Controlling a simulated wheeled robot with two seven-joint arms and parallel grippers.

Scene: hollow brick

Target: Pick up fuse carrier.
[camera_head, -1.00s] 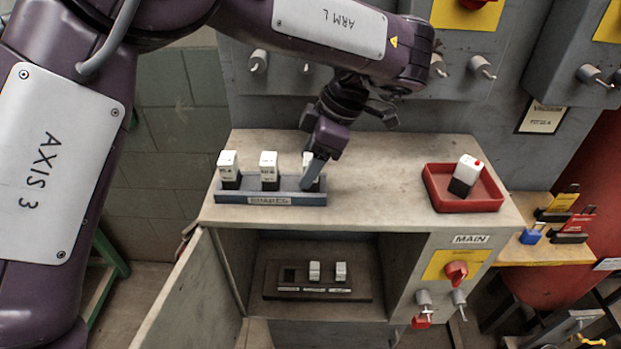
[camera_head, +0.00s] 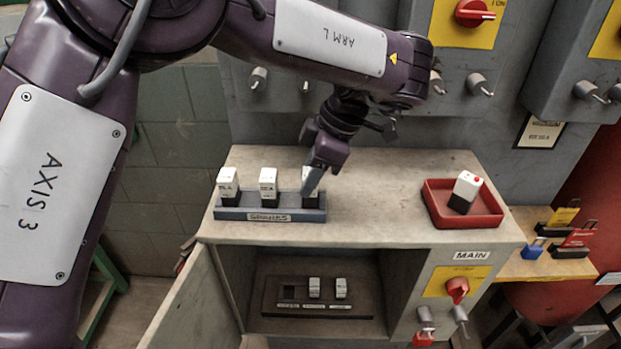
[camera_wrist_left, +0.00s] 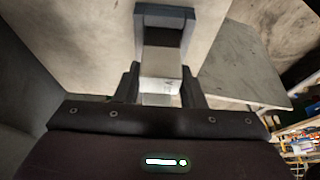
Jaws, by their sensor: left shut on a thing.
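My left gripper (camera_head: 318,178) is shut on a white fuse carrier (camera_head: 308,177) at the right end of the grey spares rack (camera_head: 232,214). A finger hides part of this carrier. In the left wrist view the carrier's white body (camera_wrist_left: 160,88) is between the two fingers, with the rack (camera_wrist_left: 165,12) beyond. I cannot tell whether the carrier is fully seated or slightly raised. Two more fuse carriers, left (camera_head: 228,179) and middle (camera_head: 268,179), stand upright in the rack. My right gripper is not in view.
A red tray (camera_head: 437,208) holds a white and black carrier with a red mark (camera_head: 467,187). Below, the open cabinet holds a dark fuse base (camera_head: 350,308) with two white carriers and an empty left place. The cabinet top between rack and tray is clear.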

